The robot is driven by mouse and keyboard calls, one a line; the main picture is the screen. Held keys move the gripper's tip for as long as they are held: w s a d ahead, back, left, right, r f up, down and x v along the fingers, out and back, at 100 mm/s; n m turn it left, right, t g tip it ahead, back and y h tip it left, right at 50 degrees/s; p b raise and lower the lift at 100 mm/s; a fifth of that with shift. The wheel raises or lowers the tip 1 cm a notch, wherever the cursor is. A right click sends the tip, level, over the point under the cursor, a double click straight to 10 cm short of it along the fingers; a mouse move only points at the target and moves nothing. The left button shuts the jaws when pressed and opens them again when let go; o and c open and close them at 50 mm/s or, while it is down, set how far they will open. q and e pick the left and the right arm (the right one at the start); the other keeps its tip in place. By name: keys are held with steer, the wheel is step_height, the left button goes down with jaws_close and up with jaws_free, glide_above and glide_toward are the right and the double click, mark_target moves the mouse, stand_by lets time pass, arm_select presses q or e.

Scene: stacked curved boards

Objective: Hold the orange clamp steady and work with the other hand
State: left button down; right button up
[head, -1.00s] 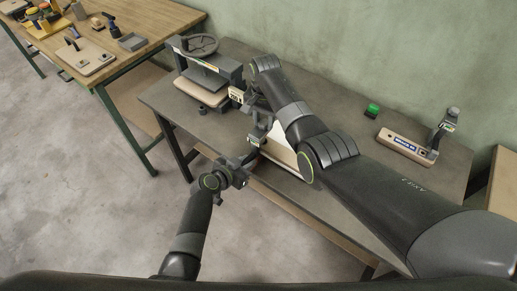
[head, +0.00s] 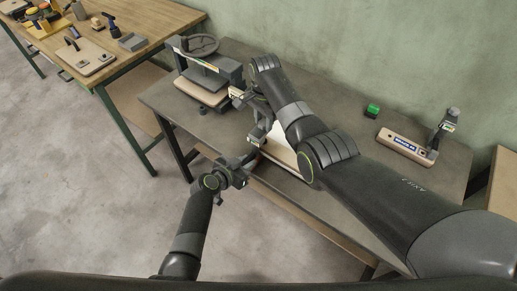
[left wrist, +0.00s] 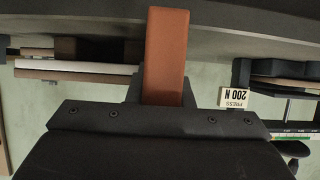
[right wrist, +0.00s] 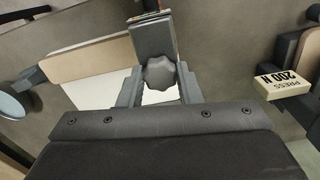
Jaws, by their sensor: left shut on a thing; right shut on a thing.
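The orange clamp shows as an orange bar (left wrist: 166,55) in the left wrist view. It stands upright between the jaws of my left gripper (head: 249,160), which is shut on it by the table's front edge. My right gripper (head: 262,118) is farther back, above the left one. In the right wrist view its jaws are shut on a grey lobed knob (right wrist: 159,73), with a dark grey bar (right wrist: 150,38) behind it. A tan board (right wrist: 90,60) and a white board (right wrist: 95,94) lie beside the knob. My right arm hides part of the boards in the head view.
A press with a handwheel (head: 199,44) stands at the table's left. Its "PRESS 200 N" label (right wrist: 284,84) is close to my right gripper. A green block (head: 373,110) and a tan fixture (head: 405,147) are at the right. Bare tabletop (head: 335,100) lies between.

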steer(key=shift+m, duration=0.9)
steer(key=shift+m, duration=0.9)
steer(key=shift+m, duration=0.9)
steer(key=shift+m, duration=1)
